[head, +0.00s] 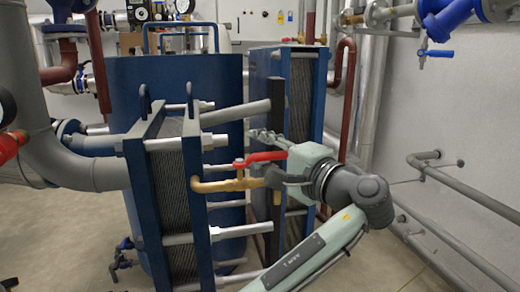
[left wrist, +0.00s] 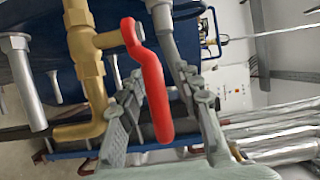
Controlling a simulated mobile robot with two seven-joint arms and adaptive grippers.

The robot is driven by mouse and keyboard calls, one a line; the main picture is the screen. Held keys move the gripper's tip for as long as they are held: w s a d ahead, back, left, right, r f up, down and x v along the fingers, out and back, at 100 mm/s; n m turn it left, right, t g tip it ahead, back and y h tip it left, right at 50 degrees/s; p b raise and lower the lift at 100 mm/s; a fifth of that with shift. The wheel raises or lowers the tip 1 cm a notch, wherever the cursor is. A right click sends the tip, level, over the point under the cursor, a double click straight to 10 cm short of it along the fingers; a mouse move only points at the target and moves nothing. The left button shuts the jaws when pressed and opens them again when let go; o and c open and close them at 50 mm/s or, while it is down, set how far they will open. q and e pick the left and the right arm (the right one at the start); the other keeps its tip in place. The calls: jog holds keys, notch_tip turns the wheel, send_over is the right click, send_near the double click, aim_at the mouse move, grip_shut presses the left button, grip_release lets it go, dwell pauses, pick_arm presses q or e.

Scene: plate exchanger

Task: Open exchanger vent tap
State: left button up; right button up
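The vent tap is a brass valve on a bent brass pipe (head: 222,185) at the front plate exchanger (head: 182,190). Its red lever handle (head: 262,158) points right, roughly level, in the head view. My left gripper (head: 264,156) reaches in from the right, with one finger above the handle and one below. In the left wrist view the red handle (left wrist: 154,85) lies between the two spread fingers (left wrist: 158,105), with gaps visible on both sides. The brass valve body (left wrist: 88,70) stands beside the fingers. My right gripper is not in view.
A second blue plate exchanger (head: 303,95) stands behind my left gripper. A dark upright post (head: 274,105) is close behind the fingers. A thick grey pipe (head: 75,165) enters from the left. Grey wall pipes (head: 470,195) run at the right.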

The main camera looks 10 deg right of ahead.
aim_at(277, 158)
pick_arm(q)
jog(key=v, duration=0.7)
jog(key=shift+s+d, duration=0.1)
jog(key=shift+s, duration=0.1)
